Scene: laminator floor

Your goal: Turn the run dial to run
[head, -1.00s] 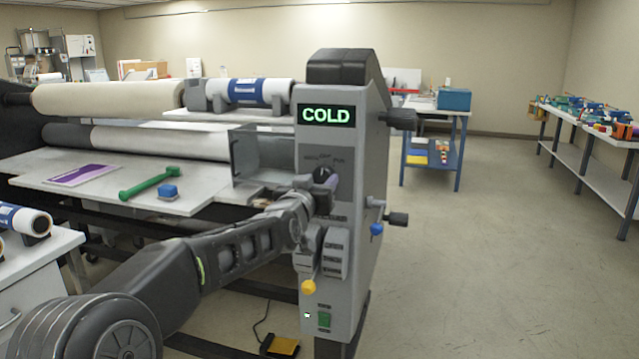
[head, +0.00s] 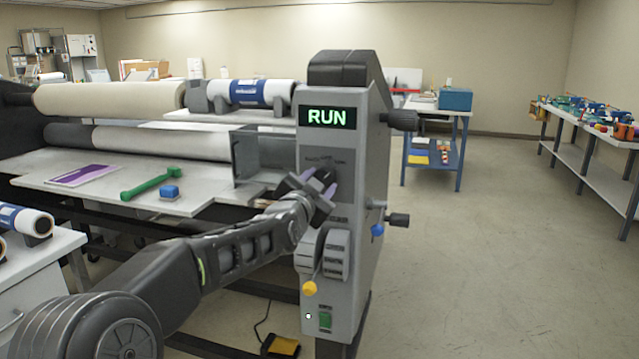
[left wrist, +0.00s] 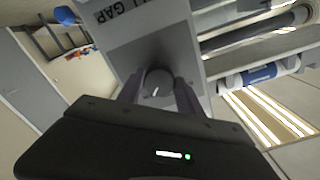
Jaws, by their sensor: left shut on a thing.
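The laminator's grey control column (head: 345,230) stands in the middle of the head view. Its display (head: 327,117) reads RUN in green. My left gripper (head: 322,184) is at the column's front face, shut on the run dial, which it mostly hides in the head view. In the left wrist view the dark round run dial (left wrist: 157,84) with a pale pointer mark sits between the two fingers of my left gripper (left wrist: 158,100). My right gripper is not in view.
A crank with a blue knob (head: 377,230) and a dark knob (head: 403,120) stick out from the column's right side. A yellow knob (head: 309,288) sits lower on its front. A green tool (head: 152,184) and blue block (head: 169,192) lie on the feed table. The floor at right is clear.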

